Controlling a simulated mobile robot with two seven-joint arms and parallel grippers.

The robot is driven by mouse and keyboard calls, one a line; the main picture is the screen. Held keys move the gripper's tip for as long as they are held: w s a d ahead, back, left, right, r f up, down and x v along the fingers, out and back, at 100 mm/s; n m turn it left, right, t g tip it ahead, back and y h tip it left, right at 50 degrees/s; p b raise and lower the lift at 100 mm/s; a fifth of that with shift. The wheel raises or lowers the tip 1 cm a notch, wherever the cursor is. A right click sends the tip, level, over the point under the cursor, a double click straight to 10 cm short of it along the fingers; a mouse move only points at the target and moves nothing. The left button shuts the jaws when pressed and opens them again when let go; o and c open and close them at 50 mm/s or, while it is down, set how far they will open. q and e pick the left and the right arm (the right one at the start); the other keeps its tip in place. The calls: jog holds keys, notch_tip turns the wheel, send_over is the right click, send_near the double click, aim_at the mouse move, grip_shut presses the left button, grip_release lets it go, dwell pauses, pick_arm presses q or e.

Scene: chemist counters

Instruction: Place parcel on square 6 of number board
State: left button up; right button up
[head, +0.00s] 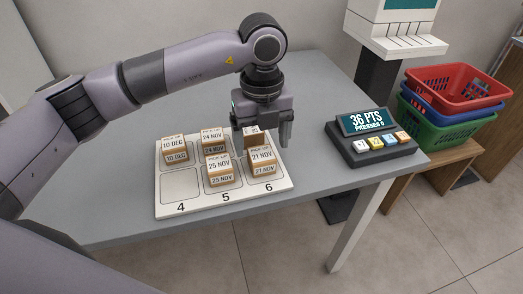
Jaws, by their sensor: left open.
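The white number board (205,210) lies on the grey table, with 4, 5 and 6 printed along its front edge. A parcel labelled 21 NOV (262,154) sits in the square above the 6. A parcel labelled 25 NOV (218,164) sits above the 5. The square above the 4 is empty. In the back row are a 10 DEC parcel (175,146), a 24 NOV parcel (212,136) and, at right, a parcel (251,142) partly hidden by my left gripper. My left gripper (264,138) is open, pointing down at that back right parcel. I cannot tell whether they touch.
A dark console (370,149) reading 36 PTS, with several coloured buttons, stands on the table right of the board. Stacked baskets (455,105) sit on a wooden bench farther right. A white machine (398,30) stands behind. The table (325,90) is clear behind the board.

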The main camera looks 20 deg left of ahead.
aim_at(261, 154)
pick_arm(q)
notch_tip(261, 154, up, 8)
jog(key=shift+f, duration=0.1)
dwell(0.4)
